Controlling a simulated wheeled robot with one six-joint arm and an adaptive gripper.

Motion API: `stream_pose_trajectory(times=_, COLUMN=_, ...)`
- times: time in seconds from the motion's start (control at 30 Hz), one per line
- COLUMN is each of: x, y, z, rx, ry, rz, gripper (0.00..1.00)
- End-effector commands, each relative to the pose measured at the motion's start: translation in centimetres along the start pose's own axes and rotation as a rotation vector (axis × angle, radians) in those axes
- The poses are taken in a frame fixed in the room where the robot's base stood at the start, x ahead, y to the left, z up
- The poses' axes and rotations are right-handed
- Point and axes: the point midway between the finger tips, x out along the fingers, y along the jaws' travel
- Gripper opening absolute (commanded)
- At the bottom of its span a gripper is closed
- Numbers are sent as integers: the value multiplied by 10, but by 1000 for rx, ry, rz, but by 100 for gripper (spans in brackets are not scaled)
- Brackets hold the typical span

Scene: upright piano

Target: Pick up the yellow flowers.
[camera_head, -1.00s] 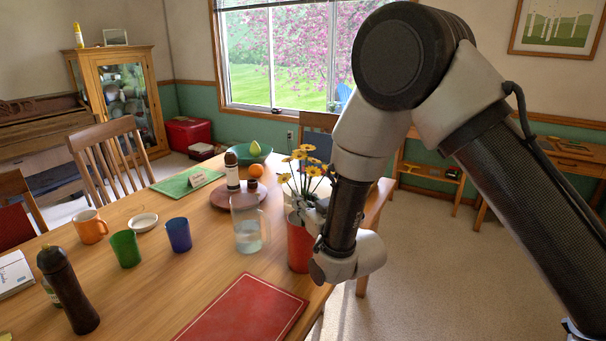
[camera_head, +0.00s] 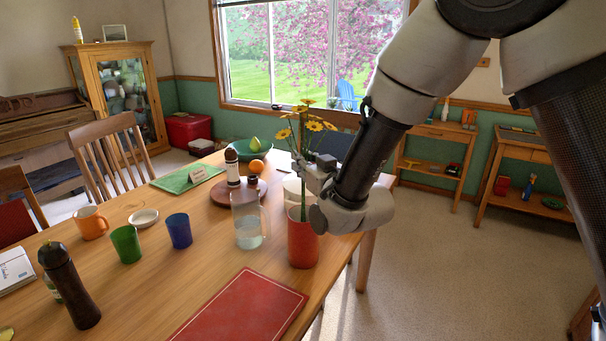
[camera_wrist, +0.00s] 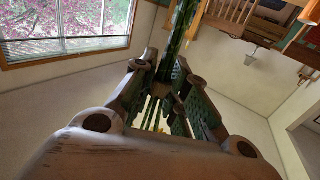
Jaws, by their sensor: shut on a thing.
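The yellow flowers (camera_head: 308,123) stand in a bunch above the red vase (camera_head: 302,240) on the wooden table. Their green stems run down toward the vase mouth, and the lower ends reach its rim or just inside; I cannot tell which. My gripper (camera_head: 312,180) comes in from the right and is shut on the stems above the vase. In the wrist view the green stems (camera_wrist: 182,30) pass between the fingers of my gripper (camera_wrist: 165,85). My gripper hides part of the stems.
A clear pitcher (camera_head: 247,222) stands just left of the vase. A white cup-like object (camera_head: 293,188) is behind it. A red mat (camera_head: 243,308) lies in front. Blue (camera_head: 179,231) and green (camera_head: 125,244) cups stand further left. The floor right of the table is clear.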

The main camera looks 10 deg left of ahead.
Motion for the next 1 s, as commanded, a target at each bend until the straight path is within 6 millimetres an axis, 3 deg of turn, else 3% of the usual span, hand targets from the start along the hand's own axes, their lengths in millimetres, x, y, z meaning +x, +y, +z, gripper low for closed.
stream_pose_trajectory(times=0.3, x=0, y=0, z=-2, rx=0, ry=1, rz=0, gripper=0)
stream_pose_trajectory(times=0.7, x=0, y=0, z=-37, rx=0, ry=2, rz=0, gripper=0)
stream_pose_trajectory(times=1.0, x=0, y=0, z=-40, rx=0, ry=0, rz=0, gripper=0)
